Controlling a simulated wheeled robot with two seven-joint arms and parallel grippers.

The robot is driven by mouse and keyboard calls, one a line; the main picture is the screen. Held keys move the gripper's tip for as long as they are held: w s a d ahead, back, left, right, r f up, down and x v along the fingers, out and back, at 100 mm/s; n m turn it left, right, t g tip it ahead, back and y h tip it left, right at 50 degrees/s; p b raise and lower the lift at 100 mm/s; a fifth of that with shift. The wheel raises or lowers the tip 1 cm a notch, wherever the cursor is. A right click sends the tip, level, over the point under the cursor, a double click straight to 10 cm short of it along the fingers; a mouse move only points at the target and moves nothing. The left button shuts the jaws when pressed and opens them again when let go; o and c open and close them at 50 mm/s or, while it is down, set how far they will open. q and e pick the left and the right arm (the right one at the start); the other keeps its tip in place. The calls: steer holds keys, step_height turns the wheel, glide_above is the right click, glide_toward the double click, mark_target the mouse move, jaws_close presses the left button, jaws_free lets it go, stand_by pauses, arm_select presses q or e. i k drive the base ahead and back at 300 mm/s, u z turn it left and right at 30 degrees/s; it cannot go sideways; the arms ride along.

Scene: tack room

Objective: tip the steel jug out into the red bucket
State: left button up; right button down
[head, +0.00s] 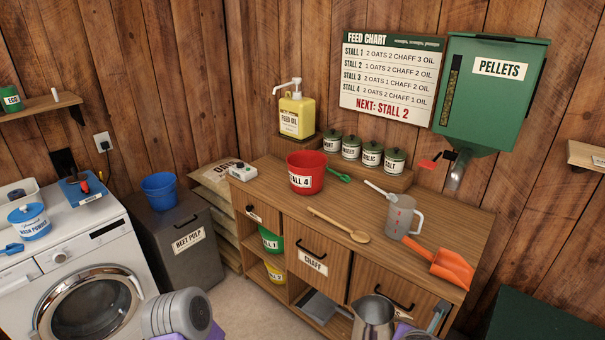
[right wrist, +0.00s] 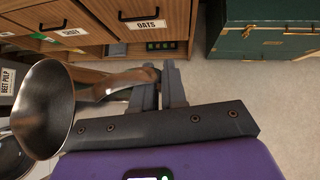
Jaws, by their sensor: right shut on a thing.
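The red bucket (head: 306,181), labelled Stall 4, stands upright on the wooden counter towards its back left. The steel jug (head: 373,322) is at the bottom edge of the head view, in front of the counter and well apart from the bucket. It looks roughly upright, with its base out of frame. In the right wrist view the jug (right wrist: 44,110) is at the left, its mouth visible; I cannot tell what it holds. My right gripper (right wrist: 160,82) is shut on the jug's handle. Of my left arm only a grey and purple part shows; its gripper is out of view.
A wooden spoon (head: 338,224), a clear measuring jug (head: 401,216), an orange scoop (head: 452,266) and a green scoop (head: 340,175) lie or stand around the bucket. The yellow oil pump bottle (head: 297,115) and several jars stand behind.

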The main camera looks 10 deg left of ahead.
mark_target(307, 174)
steer(key=z, duration=0.35)
steer(key=k, duration=0.1)
steer(key=u, duration=1.35)
steer(key=i, duration=0.75)
steer(key=u, duration=0.7)
steer(key=i, duration=1.1)
steer(key=z, duration=0.55)
steer(key=i, duration=0.65)
steer(key=z, duration=1.3)
steer(key=i, duration=0.4)
steer(key=z, duration=0.3)
